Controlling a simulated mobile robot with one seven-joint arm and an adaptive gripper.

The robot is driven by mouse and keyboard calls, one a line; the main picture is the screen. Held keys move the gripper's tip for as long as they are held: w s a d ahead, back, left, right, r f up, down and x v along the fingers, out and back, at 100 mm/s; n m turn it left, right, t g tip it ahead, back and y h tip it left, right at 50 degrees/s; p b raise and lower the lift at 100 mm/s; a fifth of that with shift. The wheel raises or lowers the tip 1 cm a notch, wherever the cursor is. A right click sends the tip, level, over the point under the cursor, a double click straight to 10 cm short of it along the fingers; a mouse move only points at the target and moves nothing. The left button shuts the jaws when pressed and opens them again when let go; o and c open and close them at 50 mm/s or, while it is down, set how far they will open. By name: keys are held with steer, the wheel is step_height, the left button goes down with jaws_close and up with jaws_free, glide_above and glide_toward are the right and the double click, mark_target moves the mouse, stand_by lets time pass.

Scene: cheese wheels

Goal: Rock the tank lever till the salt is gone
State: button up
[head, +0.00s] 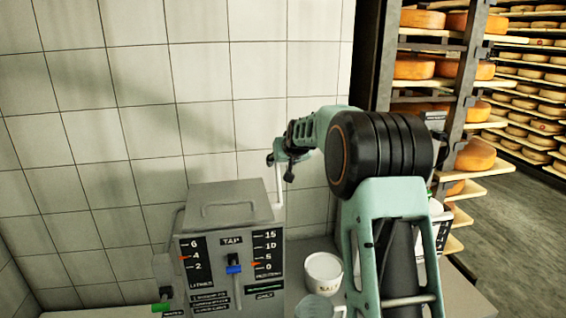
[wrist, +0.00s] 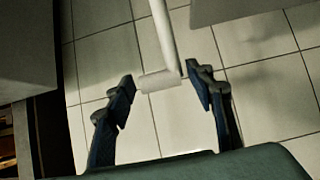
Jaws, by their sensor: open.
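The grey metal tank (head: 228,215) stands on the counter, with a blue-handled tap and two printed scales on its front. The left scale's orange pointer is near 4, the right scale's near 0. The pale lever (head: 279,190) rises upright at the tank's right side. My gripper (head: 278,157) is at the lever's top end. In the wrist view the lever (wrist: 163,35) ends in a pale cross grip (wrist: 160,80). That grip lies between the open fingers of my gripper (wrist: 165,88), with a gap visible on each side. Any salt inside the tank is hidden.
A white pot marked like salt (head: 323,272) and a clear jug (head: 314,306) stand right of the tank. A green-handled fitting (head: 161,307) is at lower left. A tiled wall (head: 150,110) is behind. Cheese shelves (head: 440,85) stand at the right.

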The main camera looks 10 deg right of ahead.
steer(key=v, duration=1.1)
steer(key=shift+r, duration=0.1)
stand_by(0.5)
